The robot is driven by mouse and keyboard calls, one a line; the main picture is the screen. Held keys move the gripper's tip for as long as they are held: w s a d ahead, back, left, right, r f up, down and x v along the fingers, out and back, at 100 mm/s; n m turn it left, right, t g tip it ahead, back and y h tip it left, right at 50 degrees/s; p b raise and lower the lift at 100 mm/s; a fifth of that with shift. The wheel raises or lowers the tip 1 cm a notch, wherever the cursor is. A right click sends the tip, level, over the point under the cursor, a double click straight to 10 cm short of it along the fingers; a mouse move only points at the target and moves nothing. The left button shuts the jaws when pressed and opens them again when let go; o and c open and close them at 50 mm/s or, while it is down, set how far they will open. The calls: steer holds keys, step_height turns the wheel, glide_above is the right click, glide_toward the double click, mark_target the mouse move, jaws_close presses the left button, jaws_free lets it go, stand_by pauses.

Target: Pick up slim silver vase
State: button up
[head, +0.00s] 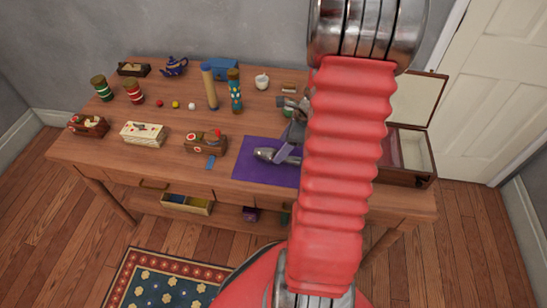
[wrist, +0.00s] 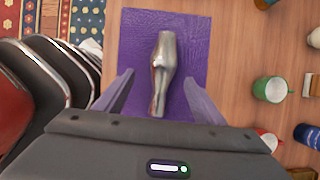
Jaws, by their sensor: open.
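The slim silver vase (wrist: 164,62) lies on its side on a purple mat (wrist: 136,28) in the wrist view. In the head view the vase (head: 264,154) shows at the mat's upper middle, partly hidden by my gripper. My gripper (wrist: 160,90) is open, with one purple-grey finger on each side of the vase in the wrist view. I cannot tell whether the fingers are down at the vase's height or above it. In the head view my gripper (head: 284,157) is over the mat, and my red arm hides the mat's right part.
A wooden box with red decoration (head: 206,143) and a small blue item (head: 211,162) stand left of the mat. A green mug (wrist: 272,89) is right of the vase in the wrist view. An open case (head: 404,165) is at the table's right end.

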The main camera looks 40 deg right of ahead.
mark_target(276, 153)
steer(key=shift+f, duration=0.1)
steer(key=shift+x, duration=2.5)
steer(key=shift+w+d, duration=0.1)
steer(key=shift+w, duration=0.1)
steer(key=c, duration=1.3)
step_height(276, 153, up, 10)
